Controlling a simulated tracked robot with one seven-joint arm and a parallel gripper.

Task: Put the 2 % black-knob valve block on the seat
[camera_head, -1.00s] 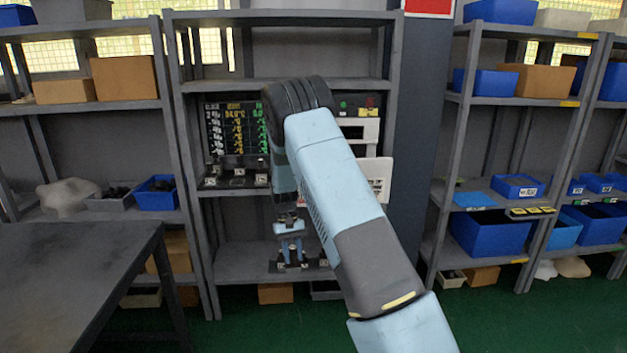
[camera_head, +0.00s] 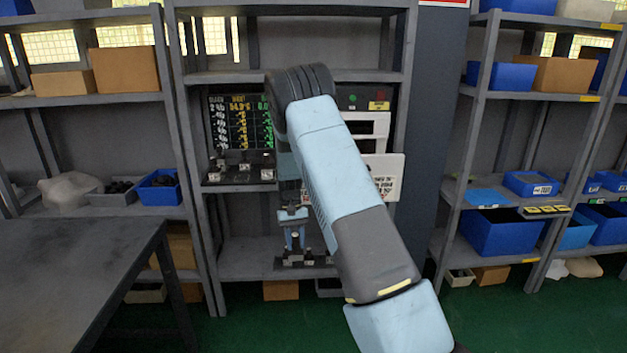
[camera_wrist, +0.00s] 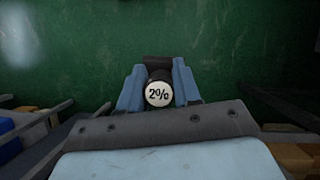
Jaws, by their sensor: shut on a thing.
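My gripper (camera_head: 294,238) points down in front of the middle shelf unit. It is shut on the 2 % black-knob valve block. In the wrist view, the block's round white face marked 2% (camera_wrist: 158,94) sits between the two blue fingers, with a dark part behind it. In the head view the held block is small and dark between the fingers, and its details cannot be made out. Dark fittings (camera_head: 318,260) show at the lower shelf just below and beside the fingertips. I cannot tell which of these is the seat.
Several small dark blocks with pale labels (camera_head: 242,176) stand on the shelf above left. A display panel (camera_head: 240,122) is behind them. A white sign (camera_head: 386,178) hangs at right. A grey table (camera_head: 75,265) stands front left. Blue bins (camera_head: 492,234) fill the right shelves.

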